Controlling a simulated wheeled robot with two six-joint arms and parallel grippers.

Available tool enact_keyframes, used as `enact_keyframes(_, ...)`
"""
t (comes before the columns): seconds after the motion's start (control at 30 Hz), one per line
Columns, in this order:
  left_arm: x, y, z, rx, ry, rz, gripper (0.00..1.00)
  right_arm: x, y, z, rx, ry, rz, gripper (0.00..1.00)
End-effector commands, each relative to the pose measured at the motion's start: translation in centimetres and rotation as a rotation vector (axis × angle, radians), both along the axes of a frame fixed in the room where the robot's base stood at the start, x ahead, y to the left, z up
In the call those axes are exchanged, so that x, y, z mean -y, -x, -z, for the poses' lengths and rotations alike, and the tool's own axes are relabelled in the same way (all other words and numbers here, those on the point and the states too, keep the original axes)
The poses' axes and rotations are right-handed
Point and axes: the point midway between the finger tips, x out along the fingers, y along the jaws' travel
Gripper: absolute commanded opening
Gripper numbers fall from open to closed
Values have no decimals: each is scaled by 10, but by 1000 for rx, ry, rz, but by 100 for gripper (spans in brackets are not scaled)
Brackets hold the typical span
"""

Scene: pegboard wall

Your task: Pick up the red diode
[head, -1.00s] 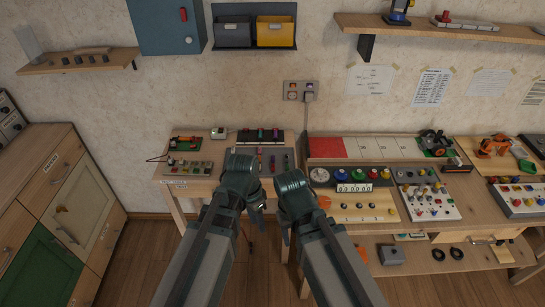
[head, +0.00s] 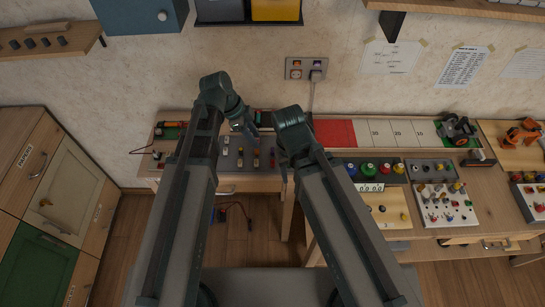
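A grey tray (head: 232,161) on the left table holds several small coloured parts, some reddish and some yellow. They are too small for me to tell which is the red diode. My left gripper (head: 250,128) hangs over the back of this tray, fingers pointing down, with no held object visible. Its finger gap is too small to make out. My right gripper (head: 286,160) is at the tray's right side, mostly hidden behind its own wrist; its fingers are not clear. My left arm covers the table's left part.
A red-and-white panel (head: 335,132) and a control panel with coloured knobs (head: 368,170) stand to the right. A wall socket (head: 306,70) is behind. A board with an orange part (head: 173,125) lies at the left.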

Motion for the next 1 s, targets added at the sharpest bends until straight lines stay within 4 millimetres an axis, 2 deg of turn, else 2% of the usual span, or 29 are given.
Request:
enact_keyframes(0.27, 5, 0, 15, -1, -1, 0, 40, 0, 0, 15, 0, 0, 0, 50)
enact_keyframes(0.7, 28, 0, 75, 0, -1, -1, 40, 0, 0, 75, 0, 0, 0, 50)
enact_keyframes(0.8, 32, 0, 81, -1, -1, -2, 40, 0, 0, 81, 0, 0, 0, 50)
enact_keyframes(1.0, 33, 0, 80, -1, -1, -2, 40, 0, 0, 80, 0, 0, 0, 50)
